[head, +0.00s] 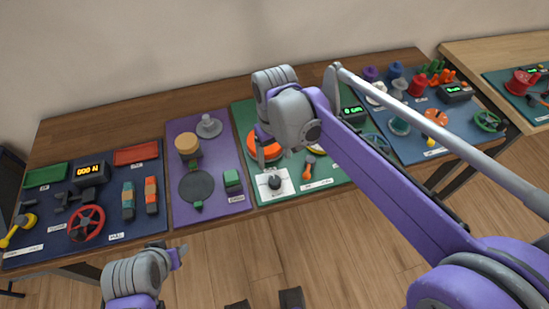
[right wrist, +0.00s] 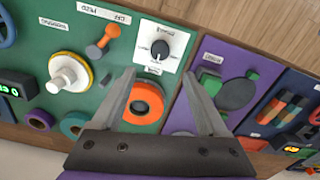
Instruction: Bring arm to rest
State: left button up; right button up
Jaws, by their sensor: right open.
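My right arm (head: 385,180) reaches in from the right over the green mat (head: 242,112), and its wrist hides part of that mat. In the right wrist view my right gripper (right wrist: 160,76) is open, its two fingers spread apart. An orange ring-shaped piece (right wrist: 146,100) shows between the fingers, with nothing visibly gripped. In the head view an orange round piece (head: 270,152) is partly hidden below the right wrist. Part of my left arm (head: 135,277) shows at the bottom left, in front of the table; its fingers cannot be made out.
A white dial card (head: 273,186) and an orange-knobbed tool (head: 311,162) lie on the green mat. A purple mat (head: 215,165), a navy mat (head: 60,207) and a blue mat (head: 425,150) carry other parts. Open floor (head: 340,240) lies before the table.

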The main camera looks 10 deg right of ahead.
dwell(0.4)
jog(key=s+d+f+m+t+p, duration=0.1)
jog(key=s+d+t+p, duration=0.1)
jog(key=s, duration=0.5)
jog(key=s+d+f+m+t+p, duration=0.1)
jog(key=s+d+f+t, duration=0.1)
jog(key=s, duration=0.5)
jog(key=d+t, duration=0.1)
jog(key=d, duration=0.1)
jog(key=shift+s+d+m+p, duration=0.15)
jog(key=shift+d+m+p, duration=0.15)
jog(key=shift+d+p, duration=0.1)
